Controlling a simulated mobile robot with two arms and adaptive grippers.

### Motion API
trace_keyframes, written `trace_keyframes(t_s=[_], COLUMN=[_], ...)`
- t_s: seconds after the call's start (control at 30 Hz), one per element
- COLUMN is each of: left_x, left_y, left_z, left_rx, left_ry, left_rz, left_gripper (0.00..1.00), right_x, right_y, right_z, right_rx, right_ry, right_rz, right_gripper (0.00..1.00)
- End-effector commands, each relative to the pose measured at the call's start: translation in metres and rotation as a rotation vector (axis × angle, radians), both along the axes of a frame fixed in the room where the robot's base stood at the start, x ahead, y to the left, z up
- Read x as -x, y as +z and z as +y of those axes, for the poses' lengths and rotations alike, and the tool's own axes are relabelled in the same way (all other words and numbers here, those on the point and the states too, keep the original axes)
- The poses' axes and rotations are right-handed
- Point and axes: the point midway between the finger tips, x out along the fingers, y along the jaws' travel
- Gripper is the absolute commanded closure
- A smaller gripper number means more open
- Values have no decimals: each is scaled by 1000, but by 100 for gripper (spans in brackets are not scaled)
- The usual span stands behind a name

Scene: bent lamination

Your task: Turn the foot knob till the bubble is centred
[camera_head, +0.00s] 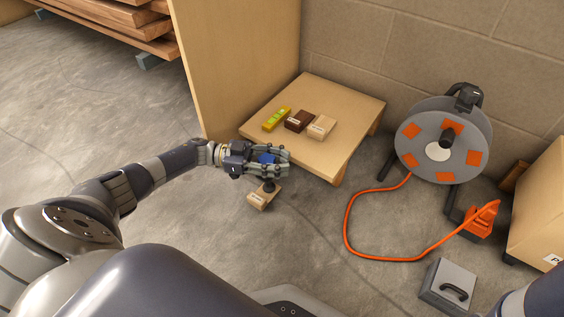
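A yellow-green spirit level (276,119) lies on a low wooden table (345,95); its bubble is too small to read. My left gripper (286,162) is at the table's front left corner, fingers pointing right. A small blue piece (267,158) shows between its fingers; I cannot tell if they grip it. Just below the fingers, a dark knob-like piece (268,187) stands on a tan block (262,199) on the floor. I cannot tell whether the gripper touches it. My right gripper is out of view.
A dark brown block (299,121) and a tan block (321,127) lie beside the level. A cable reel (418,160) with an orange cable (347,232) stands right. A grey case (448,283) and a carton (540,215) are at lower right. A wooden panel (235,60) stands left of the table.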

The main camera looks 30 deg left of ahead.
Motion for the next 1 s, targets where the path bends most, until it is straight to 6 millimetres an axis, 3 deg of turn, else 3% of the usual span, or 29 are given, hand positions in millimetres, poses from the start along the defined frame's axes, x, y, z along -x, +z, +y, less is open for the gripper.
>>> trace_keyframes(t_s=[0.33,0.47,0.8,1.0], left_x=[0,3,29,40], left_y=[0,0,2,2], left_z=[-1,8,74,101], left_rx=[2,1,0,0], left_ry=[0,2,6,6], left_rz=[-1,0,1,0], left_gripper=[55,55,55,55], right_x=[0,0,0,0], right_y=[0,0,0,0], right_z=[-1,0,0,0], right_rx=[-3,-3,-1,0], right_ry=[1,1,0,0], right_rz=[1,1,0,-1], right_gripper=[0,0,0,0])
